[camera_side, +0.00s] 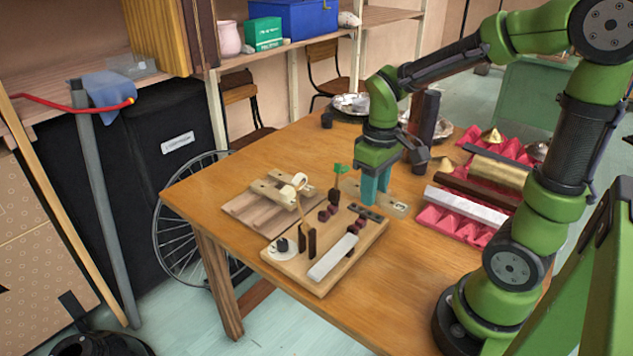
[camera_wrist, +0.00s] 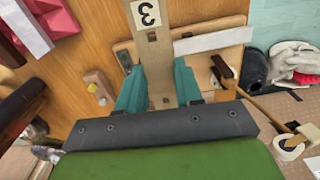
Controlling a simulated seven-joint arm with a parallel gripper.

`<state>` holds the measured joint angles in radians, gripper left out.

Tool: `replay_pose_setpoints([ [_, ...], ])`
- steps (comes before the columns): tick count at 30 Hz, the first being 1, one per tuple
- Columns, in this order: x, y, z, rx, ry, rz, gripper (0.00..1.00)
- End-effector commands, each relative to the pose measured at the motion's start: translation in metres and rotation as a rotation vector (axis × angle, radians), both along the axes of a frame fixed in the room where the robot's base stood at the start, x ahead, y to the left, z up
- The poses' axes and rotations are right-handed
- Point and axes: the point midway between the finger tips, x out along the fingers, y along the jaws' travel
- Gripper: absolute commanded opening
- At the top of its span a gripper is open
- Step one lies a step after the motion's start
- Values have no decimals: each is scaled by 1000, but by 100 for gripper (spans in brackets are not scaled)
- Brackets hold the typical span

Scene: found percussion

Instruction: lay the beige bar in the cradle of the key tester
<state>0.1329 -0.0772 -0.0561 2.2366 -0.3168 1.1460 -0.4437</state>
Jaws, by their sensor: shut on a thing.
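The beige bar, with a "3" label, is between the teal fingers of my gripper (camera_side: 372,190). Its labelled end (camera_side: 399,208) sticks out to the right in the side view. In the wrist view the bar (camera_wrist: 152,45) runs up from between the fingertips (camera_wrist: 158,82). My gripper is shut on it, over the back right side of a wooden base that I take for the key tester (camera_side: 290,271). That base carries dark red blocks (camera_side: 328,212), a pale grey bar (camera_side: 332,258) and a white dial. The bar's height above it is hard to tell.
A second wooden board (camera_side: 244,211) with raised beams lies to the left. The front table is clear.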

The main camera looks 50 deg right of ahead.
Motion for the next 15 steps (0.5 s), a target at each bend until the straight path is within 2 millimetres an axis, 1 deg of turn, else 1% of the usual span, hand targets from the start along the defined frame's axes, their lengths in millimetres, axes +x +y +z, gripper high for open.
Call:
replay_pose_setpoints([
  [1, -18, 2, -9, 0, 1, 4, 0],
  [3, -37, 4, -21, 1, 0, 12, 0],
  [6, -58, 7, -36, 0, 2, 26, 0],
  [9, -70, 10, -47, 1, 3, 37, 0],
  [11, -72, 10, -51, 1, 2, 43, 0],
  [12, -71, 9, -53, 0, 3, 49, 0],
  [15, -53, 5, -54, 0, 4, 54, 0],
])
